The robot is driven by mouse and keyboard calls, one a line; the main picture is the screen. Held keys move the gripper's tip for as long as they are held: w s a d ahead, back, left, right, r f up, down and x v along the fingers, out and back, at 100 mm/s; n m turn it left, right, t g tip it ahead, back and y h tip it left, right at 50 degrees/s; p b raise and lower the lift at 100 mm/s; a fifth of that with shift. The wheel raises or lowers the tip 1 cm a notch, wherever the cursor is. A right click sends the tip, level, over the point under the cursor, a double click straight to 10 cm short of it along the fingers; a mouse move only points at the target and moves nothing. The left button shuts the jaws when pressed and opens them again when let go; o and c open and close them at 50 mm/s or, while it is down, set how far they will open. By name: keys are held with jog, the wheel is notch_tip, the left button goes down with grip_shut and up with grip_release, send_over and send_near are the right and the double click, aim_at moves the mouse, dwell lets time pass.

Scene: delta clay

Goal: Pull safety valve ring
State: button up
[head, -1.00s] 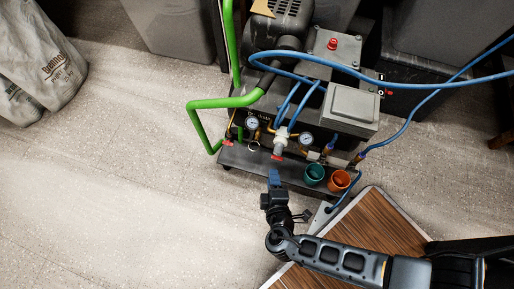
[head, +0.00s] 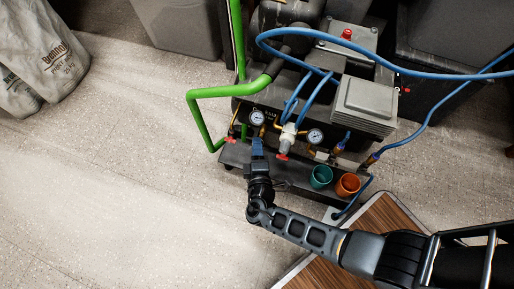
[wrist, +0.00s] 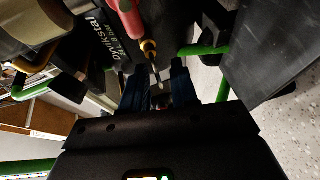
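The compressor (head: 300,85) stands on a dark low base, with two round gauges, hoses and red-handled valves on its front. My gripper (head: 258,144) is at its front, just below the left gauge (head: 257,118). In the wrist view my gripper's two dark blue fingers (wrist: 158,82) are apart, pointing at a small brass fitting (wrist: 149,48). A thin pale metal piece, which may be the safety valve ring (wrist: 157,76), hangs below the fitting between the fingers. I cannot tell whether they touch it. In the head view my gripper covers this spot.
A green pipe (head: 205,120) rises at the left of the compressor. A white fitting with a red handle (head: 282,157) is just right of my gripper.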

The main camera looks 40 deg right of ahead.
grip_shut()
jog(key=shift+f, duration=0.1)
